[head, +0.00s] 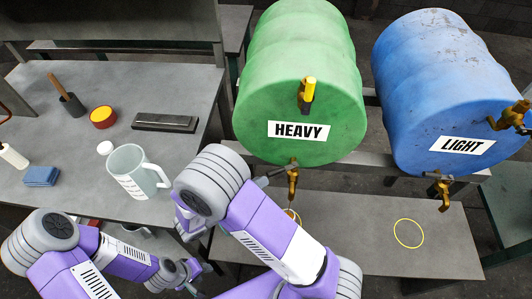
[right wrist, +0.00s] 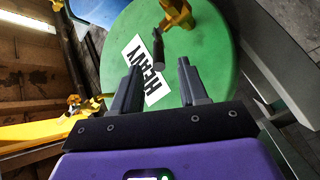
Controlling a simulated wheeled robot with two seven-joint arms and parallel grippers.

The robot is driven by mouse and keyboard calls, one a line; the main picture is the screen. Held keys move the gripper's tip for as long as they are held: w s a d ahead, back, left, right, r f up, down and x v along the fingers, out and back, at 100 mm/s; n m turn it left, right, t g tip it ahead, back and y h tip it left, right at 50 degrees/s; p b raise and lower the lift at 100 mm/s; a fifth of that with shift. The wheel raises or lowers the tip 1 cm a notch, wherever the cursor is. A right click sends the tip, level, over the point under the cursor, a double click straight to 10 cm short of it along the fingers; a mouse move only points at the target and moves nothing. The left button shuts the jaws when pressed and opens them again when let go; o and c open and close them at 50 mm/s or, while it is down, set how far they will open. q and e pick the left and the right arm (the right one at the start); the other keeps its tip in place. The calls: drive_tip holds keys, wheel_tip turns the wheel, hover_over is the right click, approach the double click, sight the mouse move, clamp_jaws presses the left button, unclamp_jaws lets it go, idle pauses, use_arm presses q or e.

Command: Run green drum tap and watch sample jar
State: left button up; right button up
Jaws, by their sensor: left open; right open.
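The green drum (head: 300,50), labelled HEAVY, lies on its side on a stand. Its lower brass tap (head: 292,183) has a grey lever pointing left; a second fitting with a yellow handle (head: 309,88) sits above. In the right wrist view a brass tap (right wrist: 178,14) and its dark lever (right wrist: 157,48) show on the green face. My right gripper (right wrist: 158,62) is open, its fingers either side of the lever in the picture; contact cannot be told. A clear graduated jar (head: 127,172) with a handle stands on the left table. My left gripper (head: 182,273) is open, low at the left.
The blue drum (head: 440,80), labelled LIGHT, lies at the right. A yellow ring (head: 408,233) marks the low shelf (head: 350,225); another beneath the green drum is partly hidden by my right arm. The left table also holds a blue sponge (head: 41,176), white bottle and red-yellow round container.

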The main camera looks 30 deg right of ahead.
sight(278, 170)
drive_tip(key=d, duration=0.2)
drive_tip(key=d+b, duration=0.1)
drive_tip(key=d, duration=0.2)
drive_tip(key=w+d, duration=0.1)
drive_tip(key=d, duration=0.1)
drive_tip(key=shift+d, duration=0.25)
clamp_jaws()
drive_tip(key=shift+r, duration=0.1)
